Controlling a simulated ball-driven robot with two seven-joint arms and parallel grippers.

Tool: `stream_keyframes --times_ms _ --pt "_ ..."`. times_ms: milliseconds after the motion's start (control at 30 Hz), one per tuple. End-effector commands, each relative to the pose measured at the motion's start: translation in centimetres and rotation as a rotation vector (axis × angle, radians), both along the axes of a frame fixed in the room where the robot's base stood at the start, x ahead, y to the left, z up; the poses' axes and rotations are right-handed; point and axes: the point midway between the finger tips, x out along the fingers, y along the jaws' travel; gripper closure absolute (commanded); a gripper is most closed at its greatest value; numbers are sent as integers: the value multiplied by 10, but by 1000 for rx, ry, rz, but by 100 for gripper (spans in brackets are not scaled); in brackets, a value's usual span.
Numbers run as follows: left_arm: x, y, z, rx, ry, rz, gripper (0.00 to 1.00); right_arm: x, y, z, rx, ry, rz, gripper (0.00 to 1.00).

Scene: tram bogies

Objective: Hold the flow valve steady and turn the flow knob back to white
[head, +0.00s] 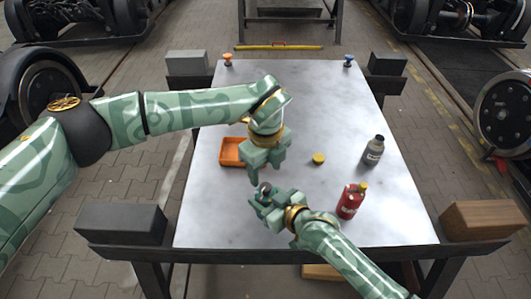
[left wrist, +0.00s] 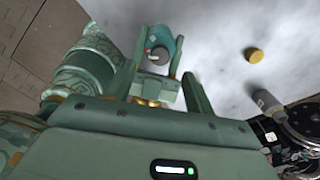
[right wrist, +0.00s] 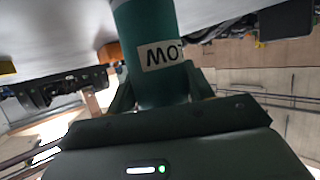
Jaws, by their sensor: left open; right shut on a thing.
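The flow valve (right wrist: 150,60) is a teal cylinder with a partly visible white label in the right wrist view. My right gripper (head: 268,197) is shut on it above the table. The flow knob (head: 265,187) is a small grey round piece at the valve's top in the head view. In the left wrist view the knob (left wrist: 160,56) sits inside the teal rim, with small red and white marks beside it. My left gripper (head: 262,172) is open above the valve, pointing down at it. Whether its fingers touch the knob I cannot tell.
On the grey table (head: 215,215) are an orange tray (head: 231,153), a yellow disc (head: 319,158), a grey bottle (head: 373,152) and a red bottle (head: 350,202), close to my right forearm. Two small knobbed pieces, orange (head: 228,60) and blue (head: 348,61), stand at the far edge.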

Motion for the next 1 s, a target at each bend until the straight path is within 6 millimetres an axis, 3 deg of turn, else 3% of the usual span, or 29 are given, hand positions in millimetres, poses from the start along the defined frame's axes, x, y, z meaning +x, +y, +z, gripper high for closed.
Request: stream_keyframes --times_ms 100,300,667,867,1000 --pt "-1 0 -24 1 2 0 46 0 0 0 -1 1 0 74" --pt "0 0 -50 1 1 -1 46 0 0 0 -1 1 0 74" --pt "0 0 -56 0 -1 -3 46 0 0 0 -1 1 0 74" --pt "0 0 -56 0 -1 -2 93 0 0 0 -1 1 0 74" --pt "0 0 -56 1 -2 -27 93 0 0 0 -1 1 0 74"
